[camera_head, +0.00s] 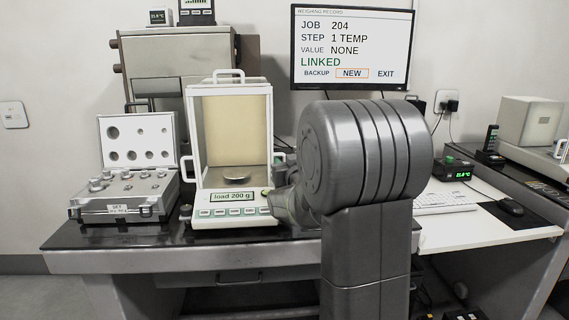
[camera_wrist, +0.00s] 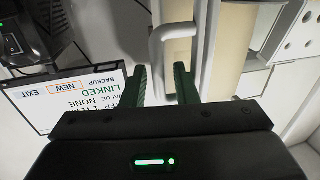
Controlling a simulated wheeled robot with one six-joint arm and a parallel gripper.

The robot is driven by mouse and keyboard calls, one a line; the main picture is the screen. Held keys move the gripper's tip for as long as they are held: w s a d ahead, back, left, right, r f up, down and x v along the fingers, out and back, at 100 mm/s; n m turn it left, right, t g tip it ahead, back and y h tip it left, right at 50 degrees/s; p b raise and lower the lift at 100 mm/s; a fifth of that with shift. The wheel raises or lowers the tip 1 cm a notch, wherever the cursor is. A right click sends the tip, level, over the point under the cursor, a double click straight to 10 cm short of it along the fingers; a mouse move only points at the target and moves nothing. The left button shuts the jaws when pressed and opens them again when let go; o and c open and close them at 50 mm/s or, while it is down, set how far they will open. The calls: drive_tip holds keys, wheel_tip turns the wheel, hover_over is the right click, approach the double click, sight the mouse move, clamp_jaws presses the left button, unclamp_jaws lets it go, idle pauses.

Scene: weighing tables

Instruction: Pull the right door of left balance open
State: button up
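The left balance (camera_head: 198,140) is a white glass-sided weighing cabinet with a round pan inside and a display reading "load 200 g". Its right side door's white handle (camera_head: 281,160) shows at the cabinet's right edge, partly covered by my arm; the door looks shut. In the wrist view, which is turned over, the white handle (camera_wrist: 156,48) is a bent bar on the cabinet side. My gripper (camera_wrist: 161,72) is open, with its two dark green fingers apart. The handle bar lies in line with the gap between the fingertips; whether it touches either finger cannot be told. The head view hides the fingers.
An open case of weights (camera_head: 110,214) stands left of the balance on the dark table (camera_head: 75,237). A monitor (camera_head: 292,60) hangs behind my arm. A keyboard (camera_head: 445,201), mouse (camera_head: 511,207) and small green-lit display box (camera_head: 457,170) are on the right table.

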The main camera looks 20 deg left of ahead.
drive_tip(key=shift+c, duration=0.5)
clamp_jaws()
drive_tip(key=shift+w+d+x, duration=0.1)
drive_tip(key=shift+d+x, duration=0.05)
drive_tip(key=shift+x, duration=0.8)
drive_tip(key=shift+w+d+x, duration=0.1)
drive_tip(key=shift+w+x, duration=0.05)
drive_tip(key=shift+x, duration=0.8)
drive_tip(key=shift+o, duration=0.5)
unclamp_jaws()
drive_tip(key=shift+s+d, duration=0.15)
drive_tip(key=v, duration=1.3)
drive_tip(key=shift+s+d+p, duration=0.15)
drive_tip(key=shift+d+p, duration=0.05)
drive_tip(key=shift+p, duration=0.1)
